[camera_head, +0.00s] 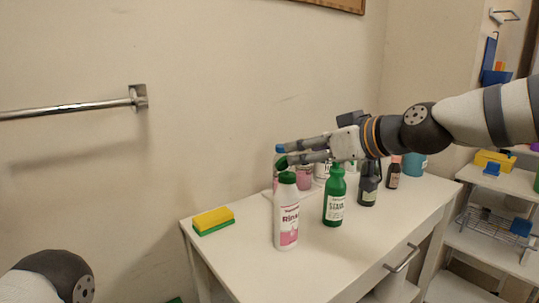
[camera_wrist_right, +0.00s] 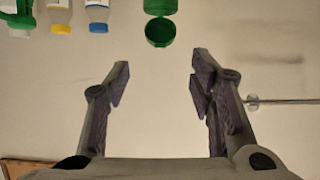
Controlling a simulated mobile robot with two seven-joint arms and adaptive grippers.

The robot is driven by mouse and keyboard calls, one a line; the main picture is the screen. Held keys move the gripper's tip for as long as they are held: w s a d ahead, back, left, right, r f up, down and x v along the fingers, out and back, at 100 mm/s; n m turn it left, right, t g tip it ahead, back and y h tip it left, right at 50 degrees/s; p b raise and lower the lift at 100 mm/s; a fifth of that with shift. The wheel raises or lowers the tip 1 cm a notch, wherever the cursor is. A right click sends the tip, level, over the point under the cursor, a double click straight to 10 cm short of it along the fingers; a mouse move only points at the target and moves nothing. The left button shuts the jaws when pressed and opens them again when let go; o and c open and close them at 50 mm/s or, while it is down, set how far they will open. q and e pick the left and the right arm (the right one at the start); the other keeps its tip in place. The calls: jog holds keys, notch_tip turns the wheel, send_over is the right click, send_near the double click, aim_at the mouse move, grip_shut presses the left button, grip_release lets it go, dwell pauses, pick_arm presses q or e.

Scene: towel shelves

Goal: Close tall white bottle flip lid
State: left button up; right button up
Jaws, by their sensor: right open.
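The tall white bottle (camera_head: 286,222) with a pink-lettered label stands upright near the front of the white cabinet top. Its green flip lid (camera_head: 282,163) stands open above the green cap. The lid also shows in the right wrist view (camera_wrist_right: 160,32), at the top centre, hinged to the cap. My right gripper (camera_head: 289,153) reaches in from the right with its fingertips close to the raised lid. In the right wrist view the gripper (camera_wrist_right: 158,70) is open and empty, with the lid just beyond the gap between the fingers. My left gripper is out of view; only part of that arm shows.
A green bottle (camera_head: 334,203) and a dark bottle (camera_head: 368,187) stand to the right, with several more bottles behind. A yellow and green sponge (camera_head: 213,220) lies at the left edge of the cabinet top (camera_head: 320,262). A towel bar (camera_head: 70,110) is on the wall.

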aim_at(284, 157)
jog(key=x, duration=0.5)
jog(key=f+b+x, duration=0.1)
jog(key=x, duration=0.4)
jog(key=shift+s+d, duration=0.15)
jog(key=shift+s, duration=0.1)
jog(key=shift+w+a, duration=0.3)
jog(key=shift+w, duration=0.1)
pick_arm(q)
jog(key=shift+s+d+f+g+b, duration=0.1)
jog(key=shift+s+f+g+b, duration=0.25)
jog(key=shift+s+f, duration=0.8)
pick_arm(e)
jog(key=c, duration=1.1)
